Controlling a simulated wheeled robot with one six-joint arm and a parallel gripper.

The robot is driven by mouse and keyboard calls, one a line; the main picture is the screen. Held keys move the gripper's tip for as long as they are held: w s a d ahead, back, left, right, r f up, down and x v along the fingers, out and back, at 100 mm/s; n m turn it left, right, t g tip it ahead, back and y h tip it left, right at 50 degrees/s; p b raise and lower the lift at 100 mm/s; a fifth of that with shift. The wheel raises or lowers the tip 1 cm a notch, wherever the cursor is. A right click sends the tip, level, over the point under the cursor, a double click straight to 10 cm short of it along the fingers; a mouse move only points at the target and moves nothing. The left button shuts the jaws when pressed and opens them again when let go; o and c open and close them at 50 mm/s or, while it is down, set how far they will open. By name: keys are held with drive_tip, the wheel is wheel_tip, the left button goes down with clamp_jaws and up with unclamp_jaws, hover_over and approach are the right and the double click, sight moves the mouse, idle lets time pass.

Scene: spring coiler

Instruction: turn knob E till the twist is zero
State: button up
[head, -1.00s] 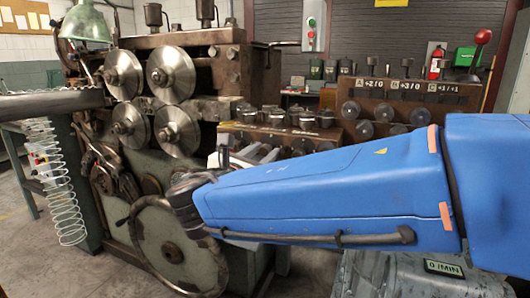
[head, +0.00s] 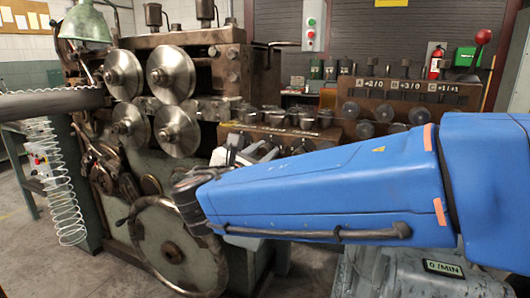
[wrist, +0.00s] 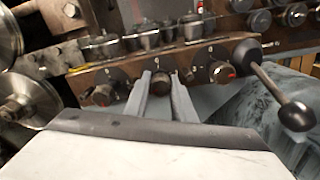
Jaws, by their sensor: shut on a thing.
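In the wrist view, my gripper (wrist: 162,76) has its two grey fingers closed around the middle dark knob (wrist: 160,87) on the front of the low rusty panel (wrist: 130,70). I cannot read a letter on this knob. A knob with a red mark (wrist: 222,72) is to its right and another (wrist: 100,95) to its left. In the head view, my gripper (head: 240,152) reaches the low panel (head: 290,132), and the held knob is hidden. The upper panel (head: 400,97) shows small readouts for A, B and C; no twist value can be read.
A black ball-ended lever (wrist: 298,115) sticks out to the right of the knobs. Large steel rollers (head: 170,75) and a handwheel (head: 170,250) are left of my arm. A wire spring (head: 60,190) hangs at the far left. A motor housing (head: 380,280) is below my arm.

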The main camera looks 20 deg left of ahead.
drive_tip(key=shift+m, duration=1.4)
drive_tip(key=o, duration=0.8)
drive_tip(key=shift+s, duration=0.1)
drive_tip(key=s, duration=0.5)
drive_tip(key=s+a, duration=0.1)
drive_tip(key=s, duration=1.1)
drive_tip(key=shift+s+a, duration=0.1)
drive_tip(key=shift+a, duration=0.1)
